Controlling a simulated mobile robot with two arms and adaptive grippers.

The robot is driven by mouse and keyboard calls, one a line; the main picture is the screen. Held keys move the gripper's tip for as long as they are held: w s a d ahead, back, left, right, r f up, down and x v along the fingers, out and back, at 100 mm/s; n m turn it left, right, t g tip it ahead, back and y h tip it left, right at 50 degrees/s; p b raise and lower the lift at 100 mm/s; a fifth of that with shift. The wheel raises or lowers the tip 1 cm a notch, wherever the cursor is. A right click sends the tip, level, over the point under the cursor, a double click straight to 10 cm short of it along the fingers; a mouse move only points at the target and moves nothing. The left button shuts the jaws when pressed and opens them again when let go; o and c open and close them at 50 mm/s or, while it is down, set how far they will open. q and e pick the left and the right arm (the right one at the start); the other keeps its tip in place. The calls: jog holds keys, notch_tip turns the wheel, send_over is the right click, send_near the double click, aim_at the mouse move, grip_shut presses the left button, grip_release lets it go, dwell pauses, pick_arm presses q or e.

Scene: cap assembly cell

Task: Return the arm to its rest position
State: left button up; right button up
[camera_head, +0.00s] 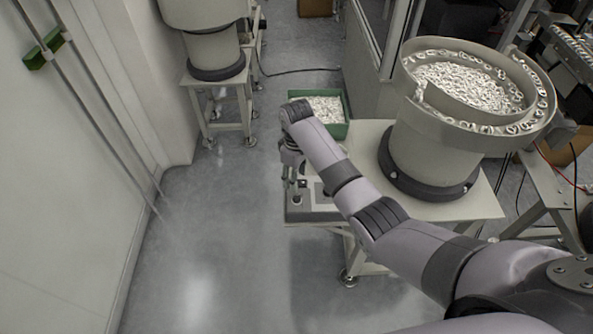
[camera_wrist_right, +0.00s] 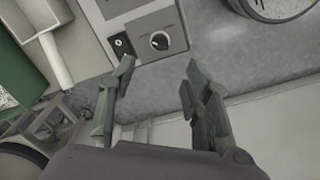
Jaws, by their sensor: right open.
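My right arm reaches in from the lower right in the head view, bent toward the middle. Its gripper (camera_head: 291,170) hangs pointing down beside the control box (camera_head: 318,214) on the table's left edge; arm links partly hide the box. In the right wrist view the two fingers of my right gripper (camera_wrist_right: 160,80) are spread apart with nothing between them. The control panel with a black knob (camera_wrist_right: 160,41) and a switch lies beyond the fingertips. My left gripper is not seen.
The bowl feeder (camera_head: 410,160) full of white caps stands on the table (camera_head: 470,205). A green bin (camera_head: 337,131) of caps is behind my arm; a scoop (camera_wrist_right: 55,50) shows in the wrist view. Another feeder (camera_head: 213,50) stands at the back left. The floor (camera_head: 210,240) at left is clear.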

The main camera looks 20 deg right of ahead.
jog(key=shift+r, duration=1)
